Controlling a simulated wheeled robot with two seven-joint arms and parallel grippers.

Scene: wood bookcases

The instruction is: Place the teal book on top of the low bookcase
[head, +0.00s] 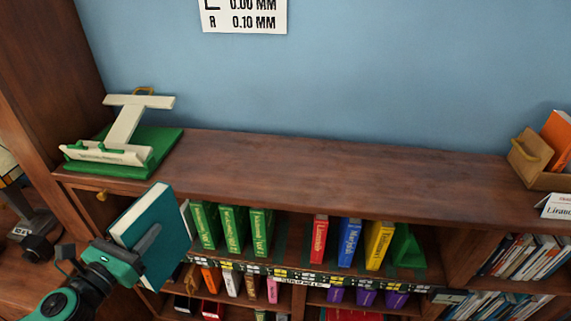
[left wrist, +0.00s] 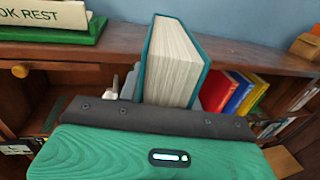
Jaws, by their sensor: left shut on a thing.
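The teal book (head: 165,243) is held in my left gripper (head: 147,246), which is shut on it. The book is tilted, in front of the left part of the low bookcase and near its top edge. In the left wrist view the teal book (left wrist: 177,64) shows its pale page edges upward beyond the gripper. The low bookcase (head: 330,168) has a bare wooden top across its middle. My right gripper is in neither view.
A green stand with a cream book rest (head: 125,135) sits on the top's left end. A wooden box (head: 532,158) with an orange item and a white card (head: 557,206) stand at the right end.

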